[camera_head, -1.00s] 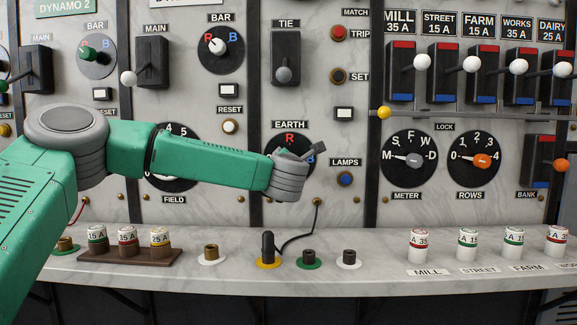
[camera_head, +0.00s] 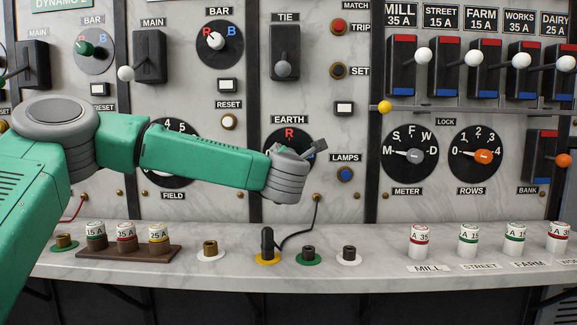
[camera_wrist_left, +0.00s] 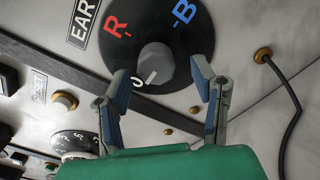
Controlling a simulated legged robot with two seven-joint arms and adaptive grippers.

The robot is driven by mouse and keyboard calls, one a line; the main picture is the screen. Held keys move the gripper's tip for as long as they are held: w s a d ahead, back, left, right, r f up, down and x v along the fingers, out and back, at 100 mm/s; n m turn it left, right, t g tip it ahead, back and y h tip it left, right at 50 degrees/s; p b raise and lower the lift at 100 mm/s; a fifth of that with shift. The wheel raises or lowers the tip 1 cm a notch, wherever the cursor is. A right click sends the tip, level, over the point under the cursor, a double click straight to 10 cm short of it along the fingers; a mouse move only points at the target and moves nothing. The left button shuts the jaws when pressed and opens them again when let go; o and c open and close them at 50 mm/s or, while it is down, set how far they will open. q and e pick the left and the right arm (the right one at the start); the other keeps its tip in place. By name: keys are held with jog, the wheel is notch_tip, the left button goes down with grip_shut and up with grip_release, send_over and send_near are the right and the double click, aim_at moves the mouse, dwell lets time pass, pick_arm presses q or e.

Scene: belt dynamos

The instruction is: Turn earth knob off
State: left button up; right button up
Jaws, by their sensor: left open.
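The earth dial (camera_head: 291,134) is black with a red R, under the EARTH label. My left wrist hides most of it in the head view. In the left wrist view the dial (camera_wrist_left: 147,25) shows R, B and 0. Its grey knob (camera_wrist_left: 156,60) sits at the centre, and its light mark appears to face the 0. My left gripper (camera_wrist_left: 159,82) is open and empty, with one finger on each side just short of the knob. In the head view only a small part of this gripper (camera_head: 316,148) shows beyond the wrist. My right gripper is not in view.
A bench ledge (camera_head: 190,272) runs below the panel with sockets and fuses. A black plug (camera_head: 267,242) with a cable stands under the earth dial. The lamps button (camera_head: 345,174) is right of my wrist, and the tie lever (camera_head: 283,69) is above.

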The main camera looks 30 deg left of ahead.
pick_arm(q)
jog(key=v, duration=0.8)
jog(key=shift+s, duration=0.3)
jog(key=shift+d+f, duration=0.1)
